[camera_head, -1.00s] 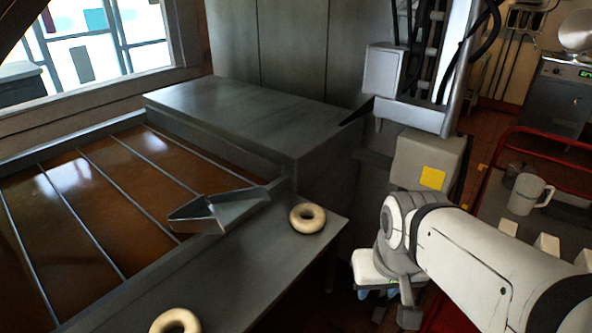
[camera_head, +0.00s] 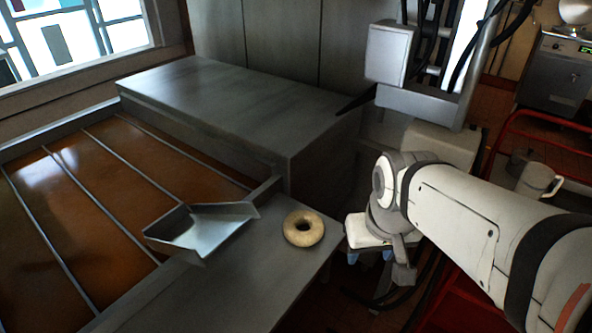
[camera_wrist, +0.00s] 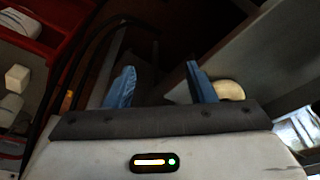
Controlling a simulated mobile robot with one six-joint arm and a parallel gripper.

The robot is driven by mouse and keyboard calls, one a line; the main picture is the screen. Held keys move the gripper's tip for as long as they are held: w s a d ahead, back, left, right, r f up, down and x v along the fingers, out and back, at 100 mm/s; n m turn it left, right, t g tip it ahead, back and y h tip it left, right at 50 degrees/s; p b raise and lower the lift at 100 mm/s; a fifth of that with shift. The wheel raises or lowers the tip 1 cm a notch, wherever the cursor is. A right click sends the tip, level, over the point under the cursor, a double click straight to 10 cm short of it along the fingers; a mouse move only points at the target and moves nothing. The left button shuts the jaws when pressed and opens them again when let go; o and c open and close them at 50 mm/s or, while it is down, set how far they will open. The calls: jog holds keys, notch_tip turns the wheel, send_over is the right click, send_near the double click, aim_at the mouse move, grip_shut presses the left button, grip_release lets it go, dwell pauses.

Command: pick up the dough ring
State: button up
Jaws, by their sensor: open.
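A pale dough ring (camera_head: 303,241) lies flat on the grey metal counter (camera_head: 262,275), close to its right edge. My gripper (camera_head: 370,257) is to the right of the ring, out past the counter edge, with its blue fingertips pointing down. It is open and empty. In the wrist view the blue fingers (camera_wrist: 160,86) stand apart with nothing between them. A pale rounded piece, seemingly the dough ring (camera_wrist: 231,90), shows just right of the right finger and is partly hidden by it.
A metal scoop-like chute (camera_head: 205,228) lies left of the ring, over the edge of a brown-liquid tank with metal bars (camera_head: 100,190). A raised metal box (camera_head: 240,105) stands behind. A red-railed cart with a mug (camera_head: 538,181) is at right.

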aim_at(301, 221)
jog(key=o, duration=0.4)
jog(key=w+a+r+n, duration=0.1)
jog(key=w, duration=0.1)
jog(key=w+a+n, duration=0.2)
jog(key=w+a+r+n+g+p, duration=0.1)
jog(key=w+a+n, duration=0.1)
jog(key=w, duration=0.1)
jog(key=shift+r, duration=0.35)
jog(key=o, duration=0.6)
jog(key=w+a+n, duration=0.1)
jog(key=a, duration=0.1)
jog(key=w+a+n+g, duration=0.1)
jog(key=w+a+n, duration=0.1)
jog(key=w+a+n+p, duration=0.1)
jog(key=w+a+n, duration=0.1)
jog(key=shift+a+r, duration=0.1)
jog(key=shift+a, duration=0.1)
jog(key=shift+o, duration=0.3)
jog(key=shift+a+f, duration=0.15)
jog(key=shift+f, duration=0.1)
jog(key=shift+w+f, duration=0.1)
jog(key=shift+f, duration=3.5)
